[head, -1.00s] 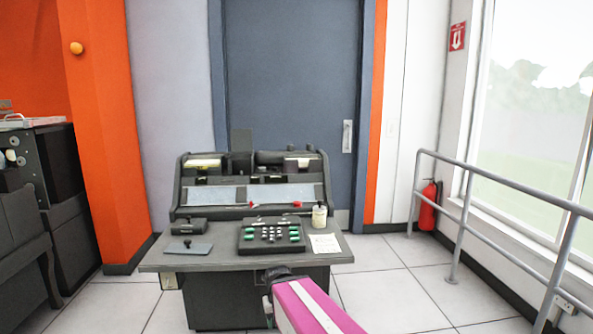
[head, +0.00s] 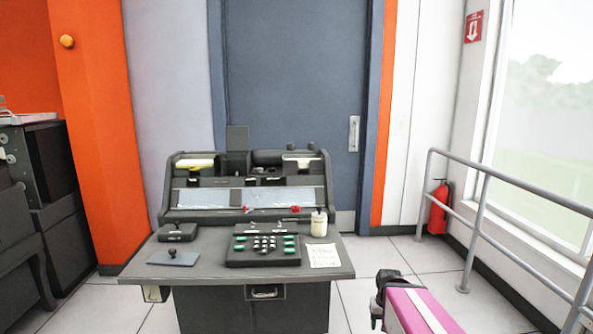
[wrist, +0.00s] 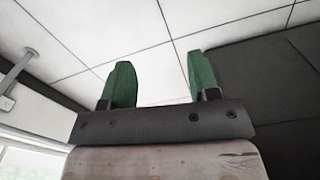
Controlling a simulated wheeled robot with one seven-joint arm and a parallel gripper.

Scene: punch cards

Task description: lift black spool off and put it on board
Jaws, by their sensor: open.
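My gripper (wrist: 162,82) is open in the wrist view, its two green fingers apart with nothing between them. Beyond them are floor tiles and a dark panel. In the head view, my gripper (head: 379,300) is low at the right, beside the desk's right front corner and clear of the desk. Small black pieces (head: 293,147) stand on top of the console at its right end; they may be spools, but are too small to tell. A flat grey plate with a knob (head: 174,258) lies at the desk's left; I cannot tell whether it is the board.
The grey desk (head: 210,284) carries a black keypad (head: 262,246), a cream bottle (head: 319,224), a paper note (head: 323,256) and a black box (head: 178,232). A metal railing (head: 482,230) and red extinguisher (head: 438,208) stand at the right. Tiled floor lies open between desk and railing.

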